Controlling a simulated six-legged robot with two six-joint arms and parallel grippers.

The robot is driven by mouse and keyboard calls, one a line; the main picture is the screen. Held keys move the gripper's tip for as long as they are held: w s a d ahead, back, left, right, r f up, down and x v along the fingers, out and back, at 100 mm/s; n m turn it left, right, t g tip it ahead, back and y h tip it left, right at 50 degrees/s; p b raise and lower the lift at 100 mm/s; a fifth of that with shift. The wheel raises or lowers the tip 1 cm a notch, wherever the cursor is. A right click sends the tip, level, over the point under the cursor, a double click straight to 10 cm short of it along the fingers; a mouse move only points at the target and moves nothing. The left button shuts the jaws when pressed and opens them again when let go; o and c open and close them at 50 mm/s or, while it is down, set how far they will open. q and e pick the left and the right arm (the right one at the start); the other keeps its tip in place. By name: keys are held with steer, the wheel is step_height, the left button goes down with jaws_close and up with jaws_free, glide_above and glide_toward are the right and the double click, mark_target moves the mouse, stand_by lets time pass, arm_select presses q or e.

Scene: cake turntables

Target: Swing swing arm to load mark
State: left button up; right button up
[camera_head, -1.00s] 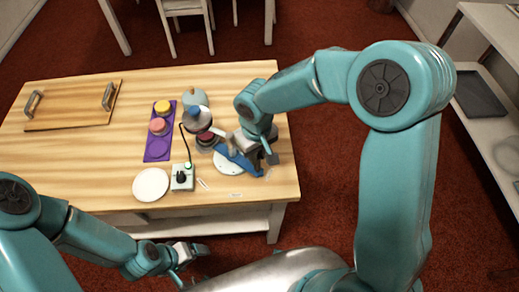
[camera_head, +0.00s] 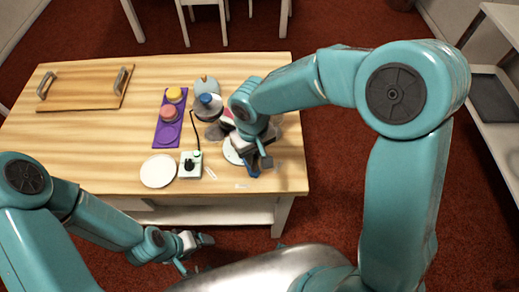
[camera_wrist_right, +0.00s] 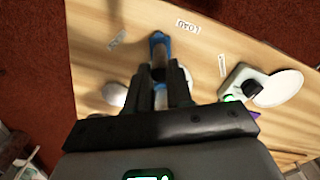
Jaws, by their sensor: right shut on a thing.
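The blue swing arm (camera_head: 254,172) is on the turntable unit at the right end of the table, partly hidden by my right gripper (camera_head: 252,158). In the right wrist view my right gripper (camera_wrist_right: 160,90) is shut on the swing arm (camera_wrist_right: 159,42), whose blue end shows between and beyond the fingers. The load mark, a small white label (camera_wrist_right: 187,26), lies on the table just beyond and right of that end. It also shows in the head view (camera_head: 242,185). My left gripper (camera_head: 194,252) is empty and open, in front of the table's front edge.
A white plate (camera_head: 158,171) and a control box (camera_head: 190,164) with a black knob and cable stand left of the turntable. A purple mat (camera_head: 168,133) holds yellow and pink cakes. A wooden board (camera_head: 85,90) with handles lies at the far left.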

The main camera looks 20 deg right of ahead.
steer(key=shift+w+r, duration=0.1)
steer(key=shift+w+a, duration=0.1)
steer(key=shift+a, duration=1.4)
steer(key=shift+a+b, duration=0.3)
steer(key=o, duration=0.8)
step_height(320, 180, up, 7)
steer(key=p, duration=0.4)
steer(key=shift+p, duration=0.35)
